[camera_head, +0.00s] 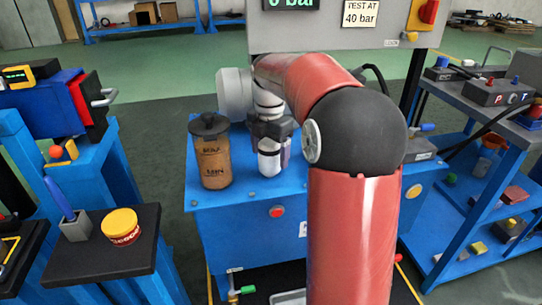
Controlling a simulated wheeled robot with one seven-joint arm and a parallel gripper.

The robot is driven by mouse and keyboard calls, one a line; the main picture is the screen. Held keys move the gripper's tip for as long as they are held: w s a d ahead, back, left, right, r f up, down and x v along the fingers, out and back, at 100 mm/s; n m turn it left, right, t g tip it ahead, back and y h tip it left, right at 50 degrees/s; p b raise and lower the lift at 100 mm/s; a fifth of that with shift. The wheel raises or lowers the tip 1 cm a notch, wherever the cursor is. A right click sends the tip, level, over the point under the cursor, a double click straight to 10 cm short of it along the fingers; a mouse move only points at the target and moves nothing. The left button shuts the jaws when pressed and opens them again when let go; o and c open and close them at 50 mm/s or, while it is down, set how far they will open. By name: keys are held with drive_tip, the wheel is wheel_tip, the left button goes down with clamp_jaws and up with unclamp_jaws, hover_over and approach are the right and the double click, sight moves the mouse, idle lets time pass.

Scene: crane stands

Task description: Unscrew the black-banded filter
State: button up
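My gripper (270,145) is dark and points down over the blue bench, left of my red arm. A white upright cylinder (268,163) shows directly below and between its dark parts; it may be a filter, but no black band on it can be made out. Whether the fingers touch it or are closed on it cannot be told at this size. A brown translucent jar (213,160) with a black cap and dark lettering stands just left of my gripper, apart from it. My arm hides the bench to the right.
The blue bench (255,215) has a red button on its front. A grey panel (385,45) with a "TEST AT 40 bar" label rises behind. A yellow tub (121,226) and a pen holder stand on the left stand. A blue shelf unit (470,205) stands right.

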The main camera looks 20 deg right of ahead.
drive_tip(key=shift+c, duration=0.8)
